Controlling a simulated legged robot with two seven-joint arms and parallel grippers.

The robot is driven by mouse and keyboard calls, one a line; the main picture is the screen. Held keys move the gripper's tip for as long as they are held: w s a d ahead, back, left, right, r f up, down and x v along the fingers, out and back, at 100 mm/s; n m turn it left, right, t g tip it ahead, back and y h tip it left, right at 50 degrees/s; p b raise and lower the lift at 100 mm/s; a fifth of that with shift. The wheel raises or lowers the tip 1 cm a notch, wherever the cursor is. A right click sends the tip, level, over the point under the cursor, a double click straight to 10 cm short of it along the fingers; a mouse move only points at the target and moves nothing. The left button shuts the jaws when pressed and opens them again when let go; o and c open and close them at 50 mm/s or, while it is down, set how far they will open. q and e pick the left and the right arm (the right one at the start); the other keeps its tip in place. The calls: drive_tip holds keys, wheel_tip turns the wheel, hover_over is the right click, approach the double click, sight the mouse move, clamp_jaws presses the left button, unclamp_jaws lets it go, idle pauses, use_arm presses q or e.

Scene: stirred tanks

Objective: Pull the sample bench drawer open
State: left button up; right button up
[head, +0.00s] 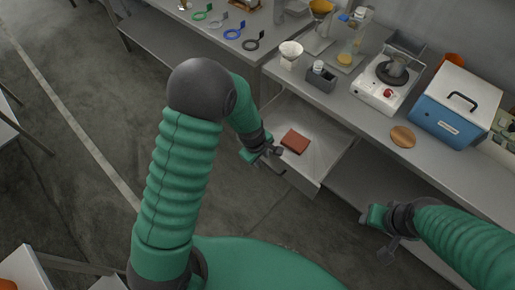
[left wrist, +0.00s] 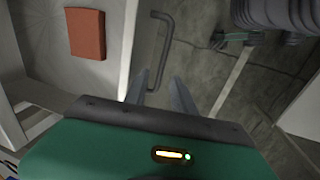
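The sample bench drawer (head: 315,165) stands pulled out from under the bench, with a reddish-brown box (head: 295,141) lying inside. Its bar handle (left wrist: 162,50) is on the outer side of the drawer front. My left gripper (head: 277,152) is at the left part of the drawer, close to the handle.
The bench top (head: 345,102) above carries a grey block (head: 321,79), a hotplate (head: 385,88), a blue box with a white lid (head: 455,105) and a round wooden disc (head: 403,136). Coloured rings lie on the bench at the upper left. The floor left of the drawer is clear.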

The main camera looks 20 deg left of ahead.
use_arm(q)
wheel_tip(320, 180, up, 15)
drive_tip(key=s+a+p, duration=0.1)
drive_tip(key=s+p, duration=0.1)
drive_tip(key=shift+s+a, duration=0.15)
drive_tip(key=shift+s, duration=0.25)
drive_tip(key=s+m, duration=1)
drive_tip(key=m, duration=0.4)
drive_tip(key=shift+s+a+r+t+y, duration=0.15)
drive_tip(key=shift+a+r+t+y, duration=0.15)
drive_tip(key=shift+a+y, duration=0.1)
drive_tip(key=shift+s, duration=0.1)
